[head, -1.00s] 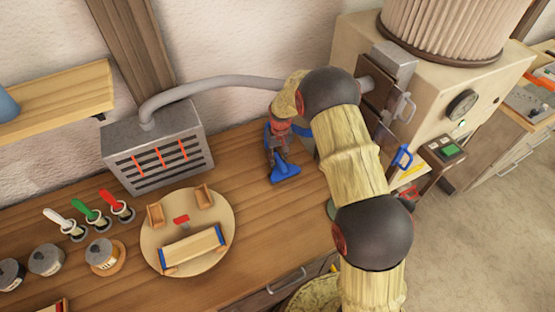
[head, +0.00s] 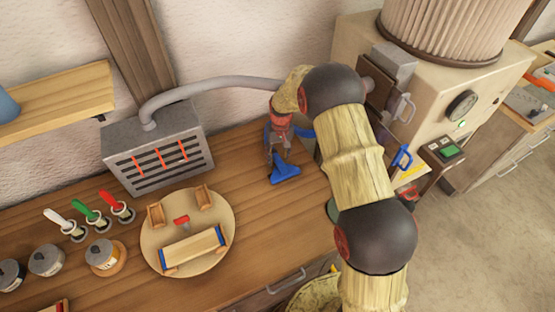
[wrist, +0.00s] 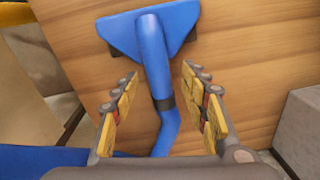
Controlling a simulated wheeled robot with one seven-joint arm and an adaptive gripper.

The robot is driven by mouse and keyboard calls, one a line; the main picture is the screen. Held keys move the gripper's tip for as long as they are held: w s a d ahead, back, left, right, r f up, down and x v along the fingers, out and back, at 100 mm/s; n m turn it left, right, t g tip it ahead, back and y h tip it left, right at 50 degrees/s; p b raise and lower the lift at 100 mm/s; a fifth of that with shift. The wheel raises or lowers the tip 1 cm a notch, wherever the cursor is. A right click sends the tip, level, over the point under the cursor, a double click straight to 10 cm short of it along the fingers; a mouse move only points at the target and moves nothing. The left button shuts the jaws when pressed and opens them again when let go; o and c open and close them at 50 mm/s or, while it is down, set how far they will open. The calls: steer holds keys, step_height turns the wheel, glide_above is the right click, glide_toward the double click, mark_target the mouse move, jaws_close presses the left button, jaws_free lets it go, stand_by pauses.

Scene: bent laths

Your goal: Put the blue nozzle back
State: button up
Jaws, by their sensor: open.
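The blue nozzle (head: 285,174) lies on the wooden bench, its flat wide foot toward the front. In the wrist view the blue nozzle (wrist: 150,40) shows its foot at the top and its bent tube running down between my fingers. My gripper (wrist: 160,90) is open, with a yellow-padded finger on each side of the tube and gaps between. In the head view my gripper (head: 280,152) points down over the nozzle's tube, and partly hides it.
A grey slotted box (head: 155,150) with a hose stands at the back left. A round wooden board (head: 205,264) with a small lath frame lies on the bench (head: 265,225). Brushes and jars stand at the left. A beige machine (head: 430,90) stands at the right.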

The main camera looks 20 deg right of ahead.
step_height(320, 180, up, 10)
steer(key=f, duration=0.1)
step_height(320, 180, up, 10)
steer(key=t, duration=0.1)
glide_above(279, 158)
steer(key=s, duration=0.4)
steer(key=s+r+t, duration=0.1)
steer(key=s+r, duration=0.8)
steer(key=r, duration=0.2)
steer(key=s+r+t, duration=0.1)
steer(key=s+r, duration=0.2)
steer(key=s, duration=0.9)
steer(key=s+r+t, duration=0.2)
steer(key=s+r, duration=0.1)
steer(key=s, duration=0.9)
steer(key=shift+r+h+p, duration=0.3)
steer(key=shift+r, duration=0.05)
step_height(279, 158, down, 7)
steer(key=b, duration=0.7)
steer(key=shift+f, duration=0.15)
